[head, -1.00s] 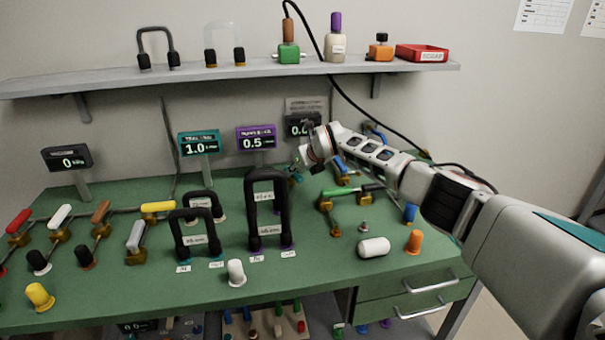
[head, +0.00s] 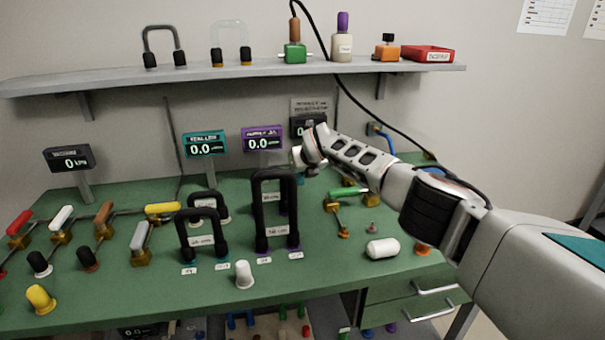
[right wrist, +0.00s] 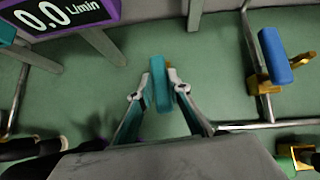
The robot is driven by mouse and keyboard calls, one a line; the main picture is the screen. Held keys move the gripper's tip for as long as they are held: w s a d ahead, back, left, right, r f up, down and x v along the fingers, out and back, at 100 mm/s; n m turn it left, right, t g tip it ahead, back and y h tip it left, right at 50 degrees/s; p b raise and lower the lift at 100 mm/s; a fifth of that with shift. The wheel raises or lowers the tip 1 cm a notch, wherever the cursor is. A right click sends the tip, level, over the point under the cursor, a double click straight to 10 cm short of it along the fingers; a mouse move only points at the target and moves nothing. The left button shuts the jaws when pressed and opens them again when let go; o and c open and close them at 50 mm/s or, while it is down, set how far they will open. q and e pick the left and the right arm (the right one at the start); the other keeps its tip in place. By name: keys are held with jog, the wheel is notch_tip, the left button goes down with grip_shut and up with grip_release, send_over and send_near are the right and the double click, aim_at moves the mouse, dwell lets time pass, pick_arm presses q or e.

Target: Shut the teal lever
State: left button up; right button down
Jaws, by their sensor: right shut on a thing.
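The teal lever (right wrist: 161,84) stands between the two fingertips of my right gripper (right wrist: 163,80) in the right wrist view. The gripper is shut on it. The lever lies lengthwise up the picture; its valve body and pipe joint are hidden under my gripper. In the head view my right gripper (head: 310,165) is small and dark behind the tall black loop, and the teal lever cannot be made out there. The teal display (head: 204,143) reads 0.0. The purple display (head: 263,139) also reads 0.0. My left gripper is not in view.
A blue lever (right wrist: 274,55) on a brass valve stands right of my gripper, with metal pipes around it. Black loops (head: 275,210) stand left of my arm. A green lever (head: 348,192) and white capsule (head: 383,248) are close to my arm.

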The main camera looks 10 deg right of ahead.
aim_at(300, 178)
dwell(0.3)
jog(key=c, duration=1.9)
grip_release()
jog(key=shift+r, duration=0.1)
jog(key=shift+s+r, duration=0.3)
jog(key=shift+r, duration=0.3)
jog(key=shift+s+d+r, duration=0.15)
jog(key=shift+s+r, duration=0.3)
jog(key=shift+s, duration=0.35)
jog(key=shift+v, duration=4.4)
